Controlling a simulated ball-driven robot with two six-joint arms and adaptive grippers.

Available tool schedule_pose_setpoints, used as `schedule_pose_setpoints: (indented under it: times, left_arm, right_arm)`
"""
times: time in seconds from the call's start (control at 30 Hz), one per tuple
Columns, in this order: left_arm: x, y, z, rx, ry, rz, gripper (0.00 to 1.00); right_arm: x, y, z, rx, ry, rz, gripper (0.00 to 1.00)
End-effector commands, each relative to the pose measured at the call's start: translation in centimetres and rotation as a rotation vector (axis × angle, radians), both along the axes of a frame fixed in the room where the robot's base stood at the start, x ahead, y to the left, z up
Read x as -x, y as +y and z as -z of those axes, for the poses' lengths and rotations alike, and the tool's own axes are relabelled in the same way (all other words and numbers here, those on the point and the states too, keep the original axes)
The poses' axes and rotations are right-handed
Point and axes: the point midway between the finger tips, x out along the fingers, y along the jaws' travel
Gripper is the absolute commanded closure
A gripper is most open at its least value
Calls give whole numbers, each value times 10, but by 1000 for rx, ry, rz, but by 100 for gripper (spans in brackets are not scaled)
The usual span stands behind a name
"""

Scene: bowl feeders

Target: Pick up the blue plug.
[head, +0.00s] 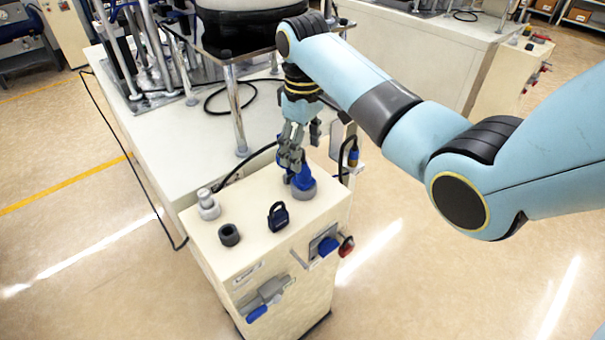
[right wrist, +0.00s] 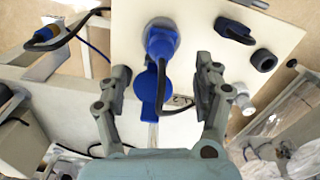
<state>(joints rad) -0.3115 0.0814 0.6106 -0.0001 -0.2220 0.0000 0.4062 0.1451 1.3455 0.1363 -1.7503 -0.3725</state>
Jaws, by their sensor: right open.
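The blue plug (head: 301,180) stands in a grey round socket on the top of a cream cabinet (head: 250,255). My right gripper (head: 292,150) points down just above and behind it, and hides part of its upper end. In the right wrist view the blue plug (right wrist: 160,45) lies between the two fingers of my right gripper (right wrist: 162,70), which are spread apart with gaps on both sides. A blue flap hangs below the plug there. My left gripper is not in view.
A dark lock-shaped piece (head: 278,217), a black ring (head: 229,235) and a grey knob (head: 208,205) stand on the cabinet top. A black cable (head: 245,160) runs behind the gripper. Metal posts and a bowl feeder (head: 245,30) stand behind on the white table.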

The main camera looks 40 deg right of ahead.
Motion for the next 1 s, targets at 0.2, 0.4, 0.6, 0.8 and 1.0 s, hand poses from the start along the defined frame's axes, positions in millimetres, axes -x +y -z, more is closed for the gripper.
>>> schedule_pose_setpoints:
  times: [0.2, 0.4, 0.6, 0.8, 1.0]
  left_arm:
    - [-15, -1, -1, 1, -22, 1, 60]
    - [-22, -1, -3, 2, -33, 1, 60]
    - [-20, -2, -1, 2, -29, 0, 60]
    - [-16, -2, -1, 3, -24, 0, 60]
    - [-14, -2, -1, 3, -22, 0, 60]
  right_arm:
    - [2, 0, 20, 1, 2, 0, 32]
    - [7, 1, 51, 1, 3, -1, 32]
    - [6, 1, 66, 1, 0, -1, 32]
    - [6, 1, 66, 1, 0, -1, 35]
    - [6, 1, 66, 1, 0, -1, 61]
